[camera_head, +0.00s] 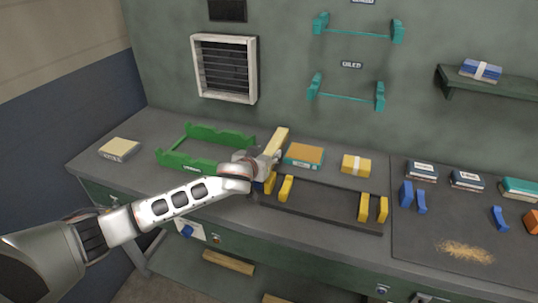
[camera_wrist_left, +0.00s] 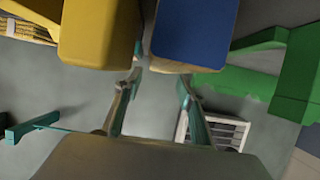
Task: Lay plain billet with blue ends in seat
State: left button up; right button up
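A plain tan billet (camera_head: 277,141) is at the tip of my left gripper (camera_head: 270,158), slanting up and away above the counter. The gripper appears shut on it, though the arm hides the grip. No blue end shows on it in the head view. The left wrist view has a blue block face (camera_wrist_left: 194,32) with a tan edge and a yellow block face (camera_wrist_left: 98,32), both very close and cut off at the top; I cannot tell how they join. A dark seat base (camera_head: 325,208) with yellow uprights (camera_head: 363,207) lies just right of the gripper. My right gripper is out of view.
A green open frame (camera_head: 182,160) stands left of the gripper. An orange-topped pack (camera_head: 305,154) and a yellow pack (camera_head: 356,165) lie behind the seat. Blue uprights (camera_head: 406,194) stand on a dark mat at right. Teal wall brackets (camera_head: 318,88) are above.

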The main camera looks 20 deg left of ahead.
aim_at(272, 147)
pick_arm(q)
jog(key=shift+p+x, duration=0.3)
jog(key=shift+x, duration=2.8)
jog(key=shift+a, duration=0.15)
jog(key=shift+w+r, duration=0.1)
grip_shut()
